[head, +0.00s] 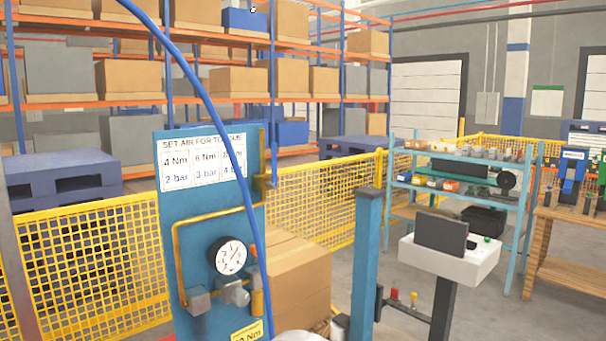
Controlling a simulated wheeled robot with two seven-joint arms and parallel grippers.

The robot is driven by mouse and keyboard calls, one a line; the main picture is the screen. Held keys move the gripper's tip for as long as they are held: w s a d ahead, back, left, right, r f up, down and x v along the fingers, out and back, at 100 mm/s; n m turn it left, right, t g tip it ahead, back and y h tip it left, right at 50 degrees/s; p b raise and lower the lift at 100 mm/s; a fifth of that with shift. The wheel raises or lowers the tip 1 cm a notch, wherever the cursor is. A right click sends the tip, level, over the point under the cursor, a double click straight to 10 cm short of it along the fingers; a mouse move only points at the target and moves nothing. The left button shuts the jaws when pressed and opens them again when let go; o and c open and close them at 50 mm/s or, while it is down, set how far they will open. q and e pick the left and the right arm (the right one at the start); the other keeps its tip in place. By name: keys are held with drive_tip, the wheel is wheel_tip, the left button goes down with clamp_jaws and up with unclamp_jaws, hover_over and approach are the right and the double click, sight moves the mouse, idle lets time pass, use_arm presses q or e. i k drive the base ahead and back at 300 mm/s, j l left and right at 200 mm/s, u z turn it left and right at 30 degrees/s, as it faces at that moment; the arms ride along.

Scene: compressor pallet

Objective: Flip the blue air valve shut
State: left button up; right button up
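A blue panel (205,215) stands close in front of me at left. A brass pipe (178,255) runs over it to a round pressure gauge (230,256) and a grey regulator (234,293). A small upright blue lever (274,165), which looks like the air valve's handle, sits beside the brass fitting at the panel's upper right edge. It appears in line with the upright pipe. Neither gripper shows. A pale rounded piece at the bottom edge may be part of my arm, but no fingers are visible.
A blue hose (205,92) arcs down across the panel. A sign (201,160) pairs torque with pressure. Cardboard boxes (300,275) stand behind the panel, and a blue post (366,260) rises to its right. A white console (450,258) stands farther right. Yellow mesh fencing (95,265) lies behind.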

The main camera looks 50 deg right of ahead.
sight(274, 184)
drive_tip(key=z, duration=1.65)
